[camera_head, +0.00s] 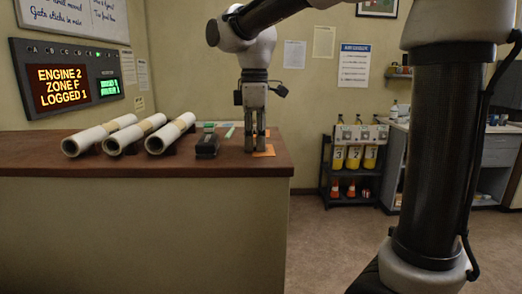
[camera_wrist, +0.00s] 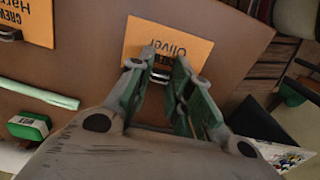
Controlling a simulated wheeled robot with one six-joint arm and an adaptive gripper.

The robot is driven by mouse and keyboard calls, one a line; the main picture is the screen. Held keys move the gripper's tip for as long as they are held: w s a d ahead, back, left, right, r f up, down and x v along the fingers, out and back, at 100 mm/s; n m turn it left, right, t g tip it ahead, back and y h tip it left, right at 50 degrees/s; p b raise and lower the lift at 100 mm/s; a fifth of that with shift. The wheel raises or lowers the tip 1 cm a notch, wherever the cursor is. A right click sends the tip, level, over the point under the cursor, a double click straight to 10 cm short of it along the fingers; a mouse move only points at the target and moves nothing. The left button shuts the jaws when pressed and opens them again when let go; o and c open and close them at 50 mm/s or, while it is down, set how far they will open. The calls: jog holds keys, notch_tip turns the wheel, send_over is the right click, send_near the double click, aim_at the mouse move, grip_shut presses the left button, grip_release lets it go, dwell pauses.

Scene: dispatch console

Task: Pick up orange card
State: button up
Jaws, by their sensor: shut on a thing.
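An orange card (camera_wrist: 141,35) with the word "Oliver" lies on the brown counter in the wrist view, with a small dark grip on it. My gripper (camera_wrist: 160,66) is shut on that grip, one finger on each side. In the head view my gripper (camera_head: 254,150) points straight down at the counter's right end, with the orange card (camera_head: 266,153) under the fingertips. The card appears flat on the counter; any gap beneath is too small to tell. A second orange card (camera_wrist: 35,22) with a similar dark grip shows at the wrist view's upper left.
Three white rolls (camera_head: 90,138) lie left on the counter (camera_head: 140,166). A black device (camera_head: 207,146) and a pale green stick (camera_head: 229,132) are left of my gripper. The counter's right edge is close. A lit display (camera_head: 62,84) hangs on the wall; a cart (camera_head: 350,185) stands beyond.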

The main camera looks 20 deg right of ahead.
aim_at(255, 143)
notch_tip(255, 143, up, 10)
dwell(0.6)
